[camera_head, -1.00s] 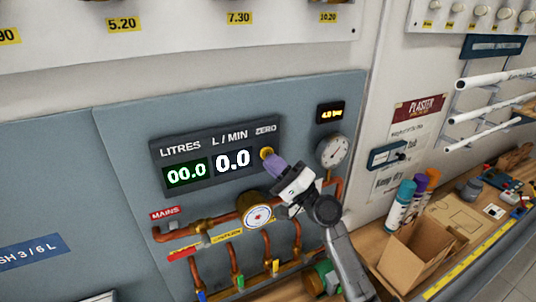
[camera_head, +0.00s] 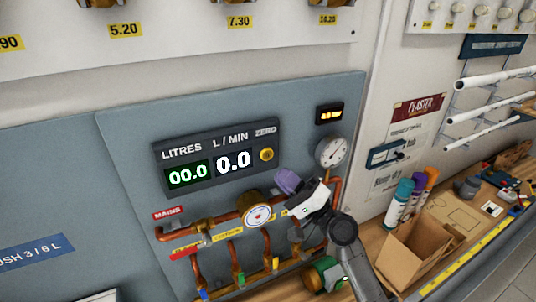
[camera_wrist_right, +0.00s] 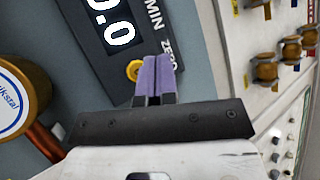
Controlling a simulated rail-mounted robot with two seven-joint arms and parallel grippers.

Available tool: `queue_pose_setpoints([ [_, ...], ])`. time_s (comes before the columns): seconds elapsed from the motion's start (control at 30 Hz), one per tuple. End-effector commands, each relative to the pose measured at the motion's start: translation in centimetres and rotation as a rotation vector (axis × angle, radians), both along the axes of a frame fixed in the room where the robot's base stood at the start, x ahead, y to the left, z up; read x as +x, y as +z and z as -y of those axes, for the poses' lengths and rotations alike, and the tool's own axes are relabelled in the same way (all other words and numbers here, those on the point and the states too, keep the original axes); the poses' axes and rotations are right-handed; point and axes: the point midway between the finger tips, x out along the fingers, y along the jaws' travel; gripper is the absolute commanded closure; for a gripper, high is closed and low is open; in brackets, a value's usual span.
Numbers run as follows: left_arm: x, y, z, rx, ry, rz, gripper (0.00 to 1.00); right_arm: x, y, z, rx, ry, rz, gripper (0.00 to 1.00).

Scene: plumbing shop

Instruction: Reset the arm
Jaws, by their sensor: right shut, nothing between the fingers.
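My right gripper (camera_head: 285,180) is in front of the blue-grey test panel (camera_head: 125,130), below and right of the yellow zero button (camera_head: 267,155). Its purple fingers are shut together and empty. In the head view the fingertips stand apart from the button. In the right wrist view the fingers (camera_wrist_right: 155,75) overlap the right side of the button (camera_wrist_right: 133,70), and depth is hard to judge. The dark display (camera_head: 215,158) reads 00.0 litres and 0.0 L/min. My left gripper is not in view.
Copper pipes with valves (camera_head: 235,235) and a round meter (camera_head: 258,216) lie below the display. A pressure gauge (camera_head: 331,152) is close above my right gripper. On the wooden bench at right stand an open cardboard box (camera_head: 408,250) and spray cans (camera_head: 402,203).

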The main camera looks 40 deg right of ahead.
Motion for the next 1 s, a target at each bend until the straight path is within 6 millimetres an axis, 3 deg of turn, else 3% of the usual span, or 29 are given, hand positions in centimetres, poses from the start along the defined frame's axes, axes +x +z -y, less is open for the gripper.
queue_pose_setpoints([
  [0.83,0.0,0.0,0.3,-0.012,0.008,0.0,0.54,0.0,0.0,0.0,-0.012,-0.008,0.005,1.0],
  [1.0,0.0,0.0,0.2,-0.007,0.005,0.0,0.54,0.1,-1.4,-1.6,-0.214,-0.011,-0.005,1.0],
])
